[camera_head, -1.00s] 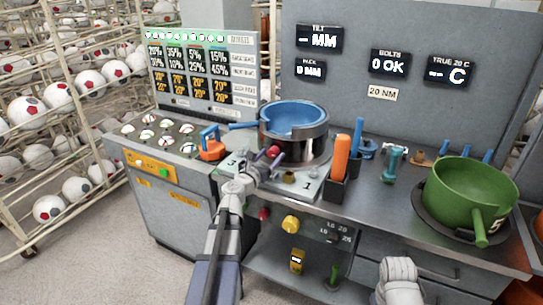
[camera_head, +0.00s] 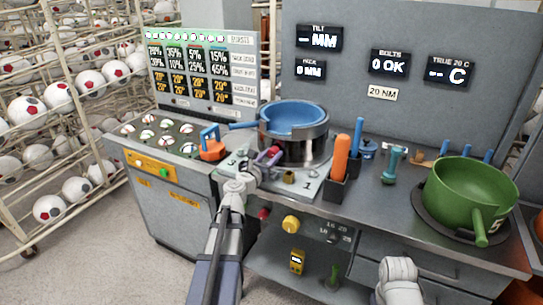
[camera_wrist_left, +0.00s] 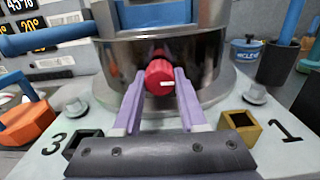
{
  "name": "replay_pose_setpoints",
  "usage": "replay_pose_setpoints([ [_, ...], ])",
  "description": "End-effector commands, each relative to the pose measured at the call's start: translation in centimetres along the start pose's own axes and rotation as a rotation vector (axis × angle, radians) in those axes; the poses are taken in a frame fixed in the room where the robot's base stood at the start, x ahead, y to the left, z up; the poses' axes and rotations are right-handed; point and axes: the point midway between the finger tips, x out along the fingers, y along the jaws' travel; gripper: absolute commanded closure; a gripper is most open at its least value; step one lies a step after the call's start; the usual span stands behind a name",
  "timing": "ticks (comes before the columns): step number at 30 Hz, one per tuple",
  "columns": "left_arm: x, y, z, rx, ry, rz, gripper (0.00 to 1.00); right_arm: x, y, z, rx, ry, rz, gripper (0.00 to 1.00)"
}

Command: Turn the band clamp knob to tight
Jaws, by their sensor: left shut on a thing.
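The red band clamp knob (camera_wrist_left: 158,78) has a pale mark and sits on the front of a shiny metal band (camera_wrist_left: 205,65). The band (camera_head: 306,152) is around a blue pan-like piece (camera_head: 293,117). My left gripper (camera_wrist_left: 159,82) has a purple finger on each side of the knob and is shut on it. In the head view, the left gripper (camera_head: 270,157) is in front of the band, and its fingers mostly hide the knob.
The band stands on a pale plate (camera_wrist_left: 75,95) marked 3 and 1, with square sockets. An orange-handled tool (camera_head: 341,155) stands right of it. A green pot (camera_head: 462,195) is farther right. An orange clamp-like thing (camera_head: 211,148) is at left.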

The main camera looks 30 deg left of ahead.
Motion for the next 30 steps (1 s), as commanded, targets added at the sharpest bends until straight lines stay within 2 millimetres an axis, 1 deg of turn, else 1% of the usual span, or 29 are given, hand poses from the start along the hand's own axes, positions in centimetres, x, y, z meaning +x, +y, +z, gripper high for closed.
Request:
replay_pose_setpoints([
  [8,0.0,0.0,0.0,0.013,0.0,0.0,1.0,0.0,0.0,0.0,0.0,0.0,0.0,0.5],
  [14,0.0,0.03,0.0,0.09,0.0,0.0,1.0,0.0,0.0,0.0,0.0,0.0,0.0,0.5],
  [20,0.0,0.07,0.01,0.248,0.0,0.0,1.0,-0.01,0.0,0.0,0.0,0.0,0.0,0.5],
  [30,0.0,0.14,0.04,0.571,0.0,0.0,1.0,-0.05,0.0,0.0,0.0,0.0,0.0,0.5],
])
